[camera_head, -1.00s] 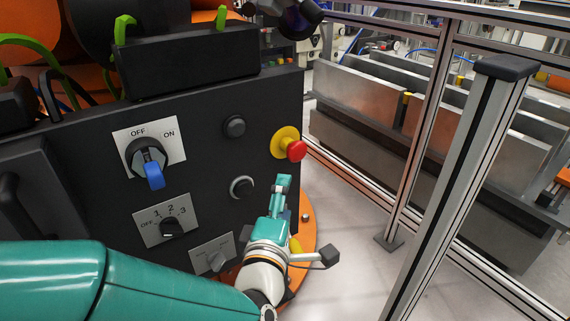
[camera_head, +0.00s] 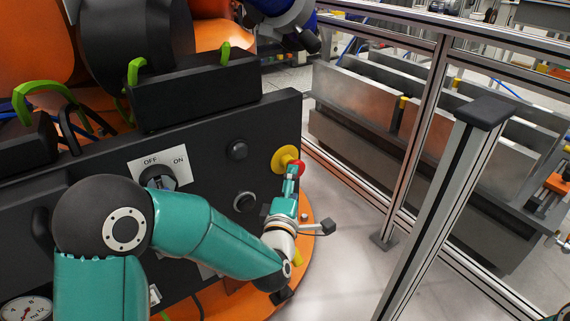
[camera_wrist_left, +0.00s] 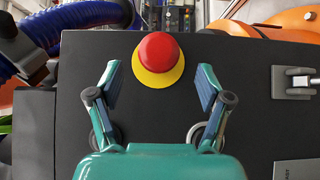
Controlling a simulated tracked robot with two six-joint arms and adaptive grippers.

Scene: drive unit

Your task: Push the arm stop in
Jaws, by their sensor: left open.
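The arm stop, a red mushroom button (camera_head: 298,165) on a yellow disc (camera_head: 283,158), sits near the right edge of the dark panel (camera_head: 215,130). In the left wrist view the red button (camera_wrist_left: 157,52) is at the top centre, just beyond the fingertips. My left gripper (camera_head: 291,176) reaches up to just below the button in the head view and partly overlaps it. The left wrist view shows the gripper (camera_wrist_left: 158,82) open and empty, its fingers spread either side of the button's line. Contact with the button cannot be told. My right gripper is out of view.
The panel also carries an OFF/ON switch (camera_head: 158,176), partly hidden by my left arm, and round black buttons (camera_head: 237,149). An aluminium fence post (camera_head: 450,190) stands to the right. Grey floor (camera_head: 350,235) is clear between panel and fence.

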